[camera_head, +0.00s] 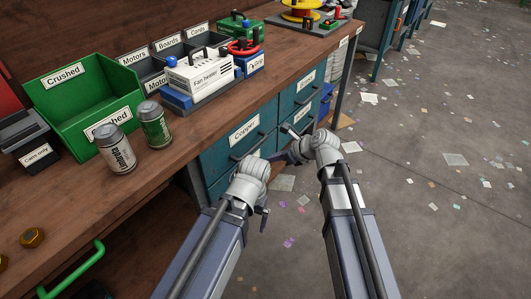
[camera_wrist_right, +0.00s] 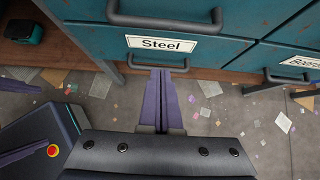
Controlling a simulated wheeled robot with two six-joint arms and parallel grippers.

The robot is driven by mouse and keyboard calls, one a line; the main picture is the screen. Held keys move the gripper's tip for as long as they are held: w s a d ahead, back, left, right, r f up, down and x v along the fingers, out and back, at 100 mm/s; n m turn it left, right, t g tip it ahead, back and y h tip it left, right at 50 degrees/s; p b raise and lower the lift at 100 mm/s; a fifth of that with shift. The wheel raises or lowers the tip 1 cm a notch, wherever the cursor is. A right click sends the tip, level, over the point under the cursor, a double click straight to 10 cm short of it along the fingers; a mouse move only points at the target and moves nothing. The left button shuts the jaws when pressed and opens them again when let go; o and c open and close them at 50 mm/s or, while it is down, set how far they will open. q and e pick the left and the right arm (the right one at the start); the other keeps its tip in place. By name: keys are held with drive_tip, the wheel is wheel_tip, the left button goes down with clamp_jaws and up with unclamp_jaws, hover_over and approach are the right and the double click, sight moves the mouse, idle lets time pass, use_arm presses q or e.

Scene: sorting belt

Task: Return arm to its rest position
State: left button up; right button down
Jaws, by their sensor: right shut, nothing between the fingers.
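My right arm comes in from the lower right of the head view, and its gripper (camera_head: 290,155) points left in front of the drawers, partly hidden by its own wrist. In the right wrist view the two purple fingers (camera_wrist_right: 163,98) lie together, shut with nothing between them, below the drawer labelled Steel (camera_wrist_right: 160,44). My left arm is beside it in the head view, bent at the grey joint. A small dark part of the left gripper (camera_head: 263,213) shows there, too little to tell its jaws.
Teal drawers (camera_head: 222,158) with bar handles stand under the wooden bench (camera_head: 105,210), close ahead of both arms. The littered floor (camera_head: 440,220) at right is open.

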drive_tip(key=shift+p+v, duration=0.3)
drive_tip(key=shift+v, duration=0.55)
drive_tip(key=s+d+f+n+g+h, duration=0.3)
drive_tip(key=s+d+n, duration=0.35)
drive_tip(key=n, duration=0.65)
drive_tip(key=s+d+f+n+g+h, duration=0.1)
drive_tip(key=s+d+f+n+h, duration=0.25)
drive_tip(key=s+d+n, duration=0.6)
drive_tip(key=s+a+n+g+h, duration=0.1)
drive_tip(key=s+a+n+h, duration=0.15)
drive_tip(key=a+n, duration=0.75)
wheel_tip(320, 180, up, 29)
drive_tip(key=a+m+p, duration=0.2)
drive_tip(key=m+p, duration=0.1)
drive_tip(key=p, duration=2.6)
drive_tip(key=shift+a+y, duration=0.2)
drive_tip(key=shift+y, duration=0.1)
